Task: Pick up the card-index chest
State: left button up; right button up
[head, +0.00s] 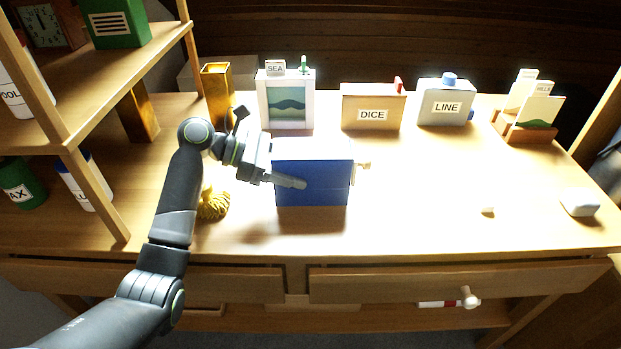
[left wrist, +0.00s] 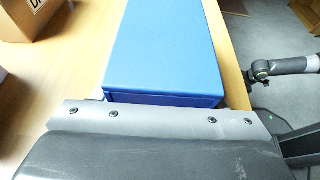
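The card-index chest looks to be the plain blue box (head: 318,178) in the middle of the desk, with a pale knob (head: 362,166) at its right side. In the left wrist view the blue box (left wrist: 165,50) stretches away from my gripper's palm. My left gripper (head: 290,180) is at the chest's left end, with one finger along its front face. The other finger is hidden, so I cannot tell whether the grip is closed on it. My right gripper is in neither view.
Behind the chest stand a picture block marked SEA (head: 290,100), a DICE box (head: 372,108), a LINE box (head: 445,103) and a card holder (head: 527,120). A yellow tassel-like thing (head: 214,206) lies left of it. A shelf (head: 95,110) borders the left.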

aim_at(297, 148)
pick_arm(q)
jog(key=c, duration=0.4)
jog(key=shift+r, duration=0.3)
notch_tip(297, 148, up, 10)
jog(key=shift+f+p, duration=0.25)
jog(key=shift+p, duration=0.8)
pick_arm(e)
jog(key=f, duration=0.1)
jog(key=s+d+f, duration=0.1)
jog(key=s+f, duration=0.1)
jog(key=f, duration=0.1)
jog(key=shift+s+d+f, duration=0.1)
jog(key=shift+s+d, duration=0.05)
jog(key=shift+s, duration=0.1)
pick_arm(q)
jog(key=shift+f+p, duration=0.4)
jog(key=shift+f, duration=4.6)
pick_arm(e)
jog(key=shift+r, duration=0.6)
